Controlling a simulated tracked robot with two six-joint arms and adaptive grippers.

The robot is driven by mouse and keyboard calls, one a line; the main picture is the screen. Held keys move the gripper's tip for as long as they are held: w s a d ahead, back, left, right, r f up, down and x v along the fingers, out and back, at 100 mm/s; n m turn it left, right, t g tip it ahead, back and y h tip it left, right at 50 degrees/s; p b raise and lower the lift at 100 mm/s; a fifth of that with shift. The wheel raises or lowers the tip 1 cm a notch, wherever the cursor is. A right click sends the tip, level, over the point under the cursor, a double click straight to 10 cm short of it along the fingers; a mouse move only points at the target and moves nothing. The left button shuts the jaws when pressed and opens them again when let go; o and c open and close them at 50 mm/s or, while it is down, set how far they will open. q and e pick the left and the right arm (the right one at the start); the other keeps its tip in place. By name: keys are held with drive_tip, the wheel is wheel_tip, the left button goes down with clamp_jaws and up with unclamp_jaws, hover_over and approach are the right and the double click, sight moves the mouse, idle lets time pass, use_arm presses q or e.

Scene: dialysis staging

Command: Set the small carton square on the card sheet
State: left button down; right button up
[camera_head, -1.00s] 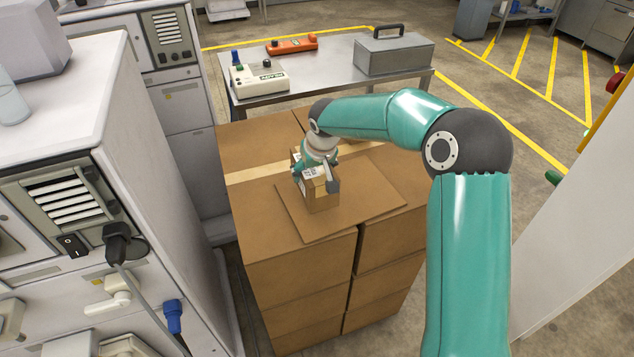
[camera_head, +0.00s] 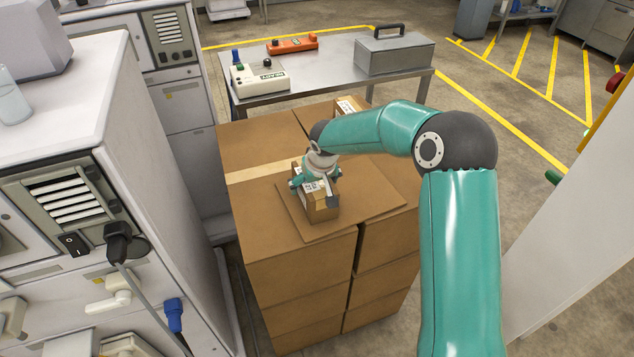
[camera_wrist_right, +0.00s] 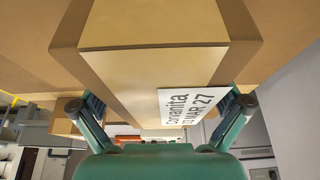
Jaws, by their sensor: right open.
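The small carton (camera_head: 323,208), brown with a white label, rests upright on the card sheet (camera_head: 372,192), towards the sheet's left front part. Its sides run roughly along the sheet's edges; I cannot tell whether it is exactly square. My right gripper (camera_head: 315,184) is over the carton from behind, its fingers at either side. In the right wrist view the carton (camera_wrist_right: 145,72) lies between the open fingers (camera_wrist_right: 160,108), with gaps visible beside it. The label shows printed text and a date. The carton's far side is hidden. My left gripper is out of view.
The sheet lies on a stack of large taped boxes (camera_head: 255,150). Another small labelled carton (camera_head: 350,104) stands at the stack's back edge. A steel table (camera_head: 330,72) with devices is behind. White machines (camera_head: 130,170) stand close on the left.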

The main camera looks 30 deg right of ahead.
drive_tip(key=v, duration=1.2)
drive_tip(key=shift+b, duration=0.4)
